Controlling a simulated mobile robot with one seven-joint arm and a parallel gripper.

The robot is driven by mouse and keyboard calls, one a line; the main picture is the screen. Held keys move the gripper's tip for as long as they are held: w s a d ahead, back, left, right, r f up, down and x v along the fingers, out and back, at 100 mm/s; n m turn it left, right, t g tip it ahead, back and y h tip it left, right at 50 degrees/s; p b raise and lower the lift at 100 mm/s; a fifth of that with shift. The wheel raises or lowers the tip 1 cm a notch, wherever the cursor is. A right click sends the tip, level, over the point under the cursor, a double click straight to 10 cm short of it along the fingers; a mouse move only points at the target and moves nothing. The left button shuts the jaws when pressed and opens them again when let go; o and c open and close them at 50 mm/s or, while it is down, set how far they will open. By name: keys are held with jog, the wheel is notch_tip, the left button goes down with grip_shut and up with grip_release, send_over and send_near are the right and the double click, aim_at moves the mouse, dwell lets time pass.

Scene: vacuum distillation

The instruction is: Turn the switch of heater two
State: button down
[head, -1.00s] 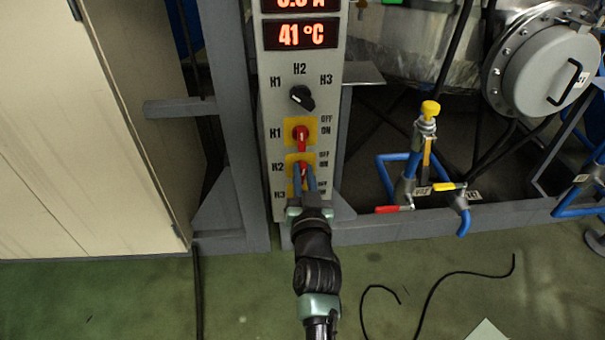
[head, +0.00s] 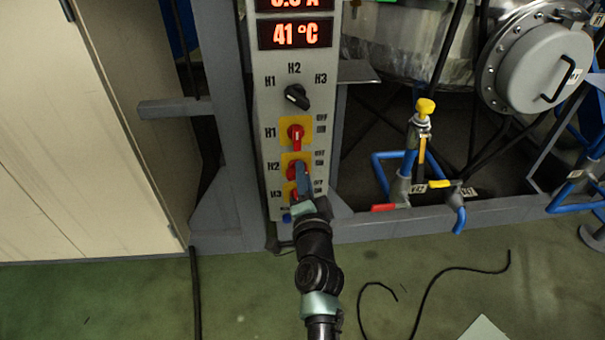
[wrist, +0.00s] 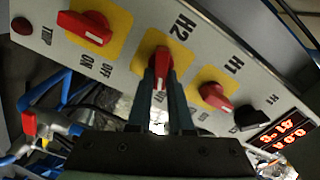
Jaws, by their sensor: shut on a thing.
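The heater two switch (head: 291,167) is a red handle on a yellow plate beside the H2 label on the grey control panel (head: 268,225). My gripper (head: 301,174) is at this switch, its blue-grey fingers partly covering it. In the wrist view, the red H2 handle (wrist: 160,66) sits between the two fingertips (wrist: 161,76), and my gripper is shut on it. The exact handle angle is partly hidden by the fingers.
The H3 switch (wrist: 86,27) is close below H2. A black selector knob (head: 297,97) is higher up. Blue pipes with valves (head: 424,150) stand to the right.

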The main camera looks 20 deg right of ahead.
jog(key=m, duration=0.4)
jog(key=shift+f+m, duration=0.3)
jog(key=shift+m, duration=0.1)
dwell(0.4)
jog(key=c, duration=0.8)
grip_release()
jog(key=shift+s, duration=0.1)
jog(key=p+v, duration=0.2)
jog(key=v, duration=1.1)
jog(key=shift+p, duration=0.4)
jog(key=shift+r, duration=0.1)
